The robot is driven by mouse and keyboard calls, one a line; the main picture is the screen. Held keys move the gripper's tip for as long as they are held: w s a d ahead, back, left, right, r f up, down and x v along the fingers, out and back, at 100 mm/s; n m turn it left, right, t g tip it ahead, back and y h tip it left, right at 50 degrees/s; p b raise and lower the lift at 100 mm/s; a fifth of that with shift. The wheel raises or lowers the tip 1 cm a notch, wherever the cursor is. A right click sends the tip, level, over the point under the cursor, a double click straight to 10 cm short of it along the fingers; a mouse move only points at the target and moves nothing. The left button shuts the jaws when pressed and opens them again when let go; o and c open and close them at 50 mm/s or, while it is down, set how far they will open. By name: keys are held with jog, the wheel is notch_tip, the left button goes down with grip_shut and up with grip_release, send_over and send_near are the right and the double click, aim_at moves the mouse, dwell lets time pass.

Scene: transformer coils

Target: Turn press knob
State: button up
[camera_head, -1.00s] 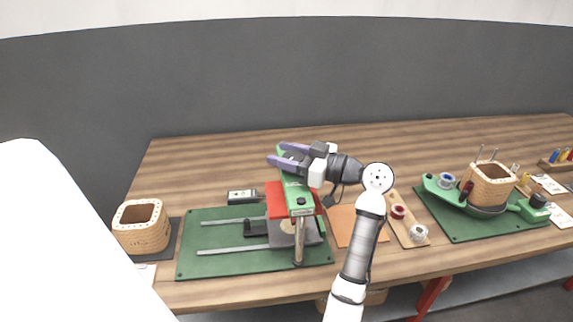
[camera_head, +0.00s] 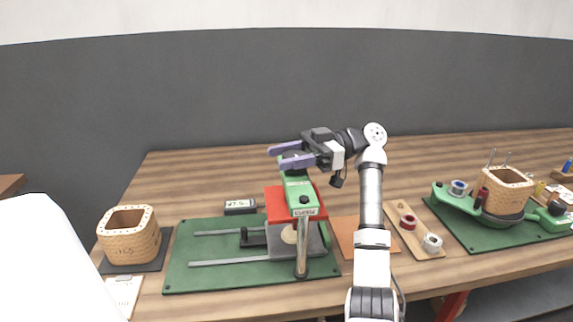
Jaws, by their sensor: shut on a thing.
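The press stands on the left green mat, with a green head (camera_head: 299,187), a red body (camera_head: 276,205) and a grey base. My gripper (camera_head: 278,158) reaches in from the right over the top rear of the green head. Its two purple fingers lie on either side of the press knob and are shut on it. The knob is mostly hidden between the fingers, so its turn angle cannot be seen.
A small display box (camera_head: 240,206) stands behind the left mat (camera_head: 185,272). A wooden coil box (camera_head: 130,246) is at far left. A tan board with spools (camera_head: 422,252) and another green mat (camera_head: 462,238) with a winding device lie right. The table behind the press is clear.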

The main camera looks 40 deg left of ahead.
jog(key=shift+d+f+n+g+h+b, duration=0.15)
jog(key=shift+n+g+h+b, duration=0.45)
jog(key=shift+n+h+b, duration=0.65)
jog(key=shift+s+n+h, duration=0.1)
jog(key=shift+n+h, duration=0.15)
jog(key=shift+h, duration=0.7)
jog(key=o, duration=1)
jog(key=shift+r, duration=0.2)
